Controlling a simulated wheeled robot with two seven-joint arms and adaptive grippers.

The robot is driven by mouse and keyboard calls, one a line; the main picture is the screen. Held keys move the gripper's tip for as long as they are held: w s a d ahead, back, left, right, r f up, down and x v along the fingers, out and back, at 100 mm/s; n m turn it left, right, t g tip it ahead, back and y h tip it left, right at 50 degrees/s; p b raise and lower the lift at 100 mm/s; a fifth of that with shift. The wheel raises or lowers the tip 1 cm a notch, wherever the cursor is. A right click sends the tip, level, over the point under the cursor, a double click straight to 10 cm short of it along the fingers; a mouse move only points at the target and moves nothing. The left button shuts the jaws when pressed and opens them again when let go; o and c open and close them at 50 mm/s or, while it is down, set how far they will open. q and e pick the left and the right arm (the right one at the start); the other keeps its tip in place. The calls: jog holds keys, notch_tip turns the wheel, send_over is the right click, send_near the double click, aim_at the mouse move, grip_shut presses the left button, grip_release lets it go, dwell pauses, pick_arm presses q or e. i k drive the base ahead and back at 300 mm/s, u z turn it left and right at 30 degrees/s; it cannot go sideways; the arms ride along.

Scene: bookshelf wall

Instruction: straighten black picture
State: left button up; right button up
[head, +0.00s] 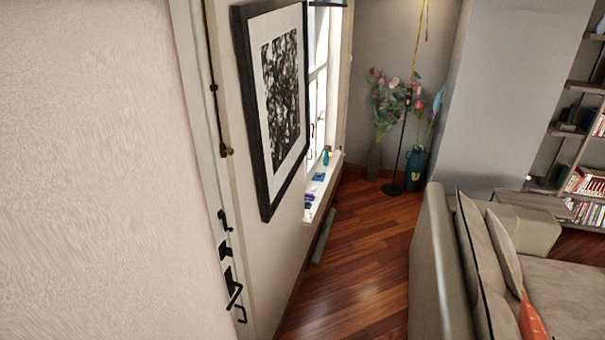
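The black picture (281,95) hangs on the cream wall left of the window. It has a thick black frame, a white mat and a black-and-white speckled print. I see it at a steep angle from the side, so I cannot tell surely how far it is tilted. Neither of my grippers shows in the head view, and nothing touches the picture.
A pale wall (90,170) fills the near left, beside a door edge with black handles (233,288). A windowsill (322,186) holds small items. Flower vases (416,168) and a lamp stand (392,188) fill the corner. A sofa (432,270) stands right; wooden floor (360,255) lies clear between.

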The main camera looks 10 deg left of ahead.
aim_at(271, 37)
jog(key=i, duration=2.5)
jog(key=u, duration=1)
